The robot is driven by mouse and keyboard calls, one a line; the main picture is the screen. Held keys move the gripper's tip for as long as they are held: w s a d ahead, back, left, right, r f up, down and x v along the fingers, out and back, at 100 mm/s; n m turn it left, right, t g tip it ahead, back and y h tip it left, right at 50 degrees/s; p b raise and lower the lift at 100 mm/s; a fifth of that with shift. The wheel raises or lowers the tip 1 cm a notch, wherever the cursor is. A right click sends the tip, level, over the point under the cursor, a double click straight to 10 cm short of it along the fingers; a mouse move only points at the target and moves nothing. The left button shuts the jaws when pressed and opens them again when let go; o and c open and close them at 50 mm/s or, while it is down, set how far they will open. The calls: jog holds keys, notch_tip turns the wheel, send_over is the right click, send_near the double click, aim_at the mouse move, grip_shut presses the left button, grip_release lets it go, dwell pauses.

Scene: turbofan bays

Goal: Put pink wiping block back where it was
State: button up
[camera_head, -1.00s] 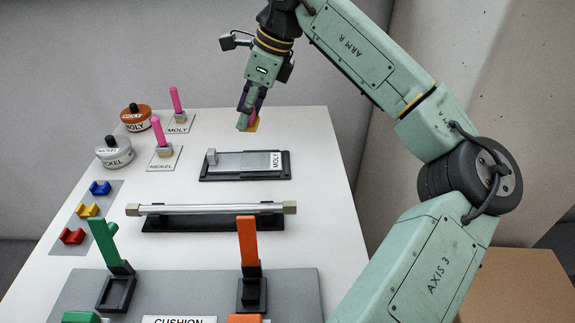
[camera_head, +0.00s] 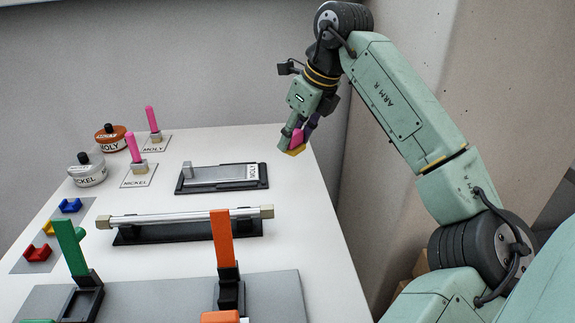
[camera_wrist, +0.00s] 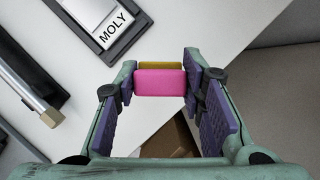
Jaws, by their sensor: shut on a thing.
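The pink wiping block (camera_head: 297,138) is between the fingers of my gripper (camera_head: 297,140), with a yellow layer on its lower side. In the wrist view the pink block (camera_wrist: 160,83) fills the gap between the fingertips of my gripper (camera_wrist: 160,85), and the yellow layer (camera_wrist: 176,64) shows behind it. My gripper is shut on it and holds it at the table's far right edge, seemingly above the surface. Part of the block is hidden by the fingers in the head view.
A MOLY-labelled grey plate in a black tray (camera_head: 180,189) lies left of my gripper. A metal bar (camera_head: 180,218) rests on a black stand in front. Pink-handled tools (camera_head: 133,147) and labelled jars (camera_head: 87,178) stand at the left. The table's right strip (camera_head: 300,200) is clear.

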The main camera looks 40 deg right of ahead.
aim_at(293, 175)
jog(key=shift+f, duration=2.95)
jog(key=shift+f, duration=0.2)
jog(key=o, duration=1)
jog(key=shift+r, duration=0.15)
jog(key=v, duration=1.2)
jog(key=shift+a, duration=0.1)
